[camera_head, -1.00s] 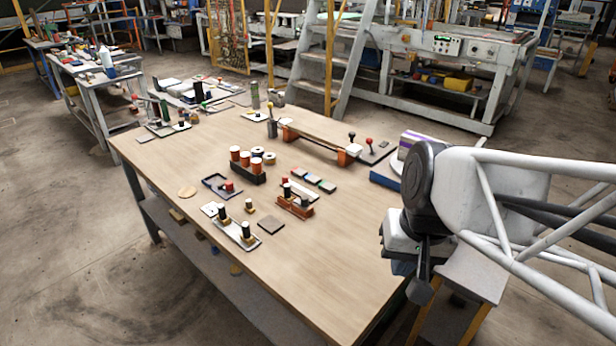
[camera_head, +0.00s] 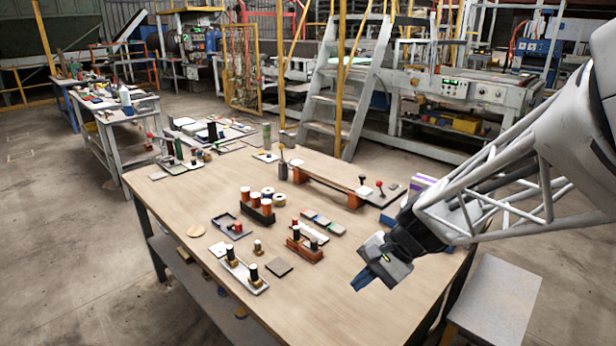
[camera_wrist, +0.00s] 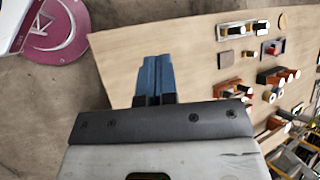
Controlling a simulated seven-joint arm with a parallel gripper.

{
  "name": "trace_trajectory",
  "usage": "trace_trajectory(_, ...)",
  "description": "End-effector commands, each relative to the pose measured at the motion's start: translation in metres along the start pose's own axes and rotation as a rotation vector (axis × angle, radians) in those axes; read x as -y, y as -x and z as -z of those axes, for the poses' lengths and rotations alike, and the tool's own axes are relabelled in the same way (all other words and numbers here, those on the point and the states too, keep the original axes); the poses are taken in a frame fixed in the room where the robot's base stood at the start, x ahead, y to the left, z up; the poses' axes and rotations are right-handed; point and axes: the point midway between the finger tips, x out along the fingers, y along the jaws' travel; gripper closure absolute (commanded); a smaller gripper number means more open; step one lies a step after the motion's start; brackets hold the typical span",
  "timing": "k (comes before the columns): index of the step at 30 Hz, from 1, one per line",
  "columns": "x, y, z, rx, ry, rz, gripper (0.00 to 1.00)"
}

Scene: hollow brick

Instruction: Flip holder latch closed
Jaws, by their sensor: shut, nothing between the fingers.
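I cannot tell for certain which fixture carries the holder latch. An orange-brown holder (camera_head: 304,246) with two dark, white-topped pegs stands mid-table; it also shows in the wrist view (camera_wrist: 234,89). A dark blue frame with a red knob (camera_head: 232,226) lies to its left. A pale plate with two brass-based black pegs (camera_head: 244,271) lies at the front left. My gripper (camera_head: 362,281) has blue fingers, which also show in the wrist view (camera_wrist: 157,76). It is shut and empty, above the table's right part, apart from all the fixtures.
A dark block (camera_head: 257,209) holds several orange, white-topped cylinders. A dark square plate (camera_head: 279,267) lies near the front. A long raised bar with orange supports (camera_head: 322,178) stands at the back. A grey stool (camera_head: 492,298) is at the right. The front right tabletop is clear.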

Motion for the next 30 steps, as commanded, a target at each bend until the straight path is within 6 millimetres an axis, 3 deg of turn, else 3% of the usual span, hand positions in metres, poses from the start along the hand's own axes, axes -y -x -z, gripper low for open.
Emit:
trace_trajectory(15,0.041,-0.029,0.076,0.197,-0.307,0.253,1.00)
trace_trajectory(30,0.063,-0.053,0.168,0.359,-0.593,0.515,1.00)
